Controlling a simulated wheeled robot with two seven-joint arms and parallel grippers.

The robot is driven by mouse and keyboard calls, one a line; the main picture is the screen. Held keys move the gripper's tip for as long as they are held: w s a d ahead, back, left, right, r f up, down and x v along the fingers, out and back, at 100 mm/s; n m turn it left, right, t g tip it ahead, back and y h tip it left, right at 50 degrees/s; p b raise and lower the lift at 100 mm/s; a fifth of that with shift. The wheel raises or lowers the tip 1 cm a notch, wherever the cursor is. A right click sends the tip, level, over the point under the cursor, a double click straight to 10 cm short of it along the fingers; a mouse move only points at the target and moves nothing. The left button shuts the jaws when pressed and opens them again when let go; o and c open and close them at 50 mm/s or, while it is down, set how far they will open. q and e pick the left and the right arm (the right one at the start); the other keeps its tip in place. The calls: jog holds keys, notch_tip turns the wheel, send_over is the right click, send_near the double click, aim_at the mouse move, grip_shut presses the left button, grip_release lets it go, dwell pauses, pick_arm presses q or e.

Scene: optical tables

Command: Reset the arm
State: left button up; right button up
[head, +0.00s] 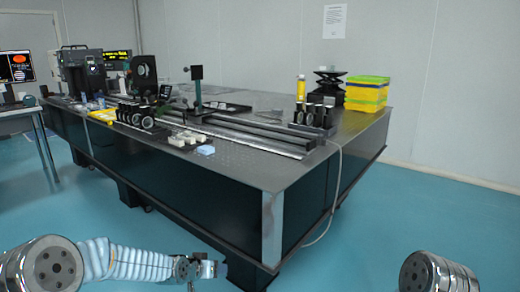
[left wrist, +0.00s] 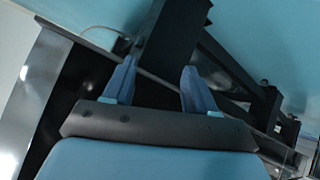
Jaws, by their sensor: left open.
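My left arm (head: 130,263) stretches in from the lower left of the head view, low over the floor in front of the optical table. Its gripper (head: 207,270) is small there and sits left of the table's near corner leg. In the left wrist view the two blue-grey fingers of my left gripper (left wrist: 158,82) stand apart with nothing between them. Of my right arm only a round metal joint (head: 436,272) shows at the lower right of the head view; its gripper is out of view.
The optical table (head: 225,168) fills the middle, carrying a long rail (head: 245,138), lens mounts, a yellow bottle (head: 301,88) and yellow-green boxes (head: 367,93). A desk with a monitor (head: 16,67) stands at the left. Blue floor (head: 420,215) is clear at right.

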pick_arm(q)
jog(key=s+d+f+n+g, duration=0.1)
jog(key=s+d+f+g, duration=0.25)
jog(key=s+f, duration=1.15)
jog(key=s+f+n+g, duration=0.1)
jog(key=s+f+g, duration=0.1)
jog(key=s, duration=0.7)
jog(key=s+f+n+g, duration=0.1)
jog(key=s+f, duration=0.4)
jog(key=s, duration=0.5)
jog(key=shift+s+g, duration=0.3)
jog(key=shift+g, duration=0.35)
jog(key=shift+d+f, duration=0.1)
jog(key=shift+c, duration=0.4)
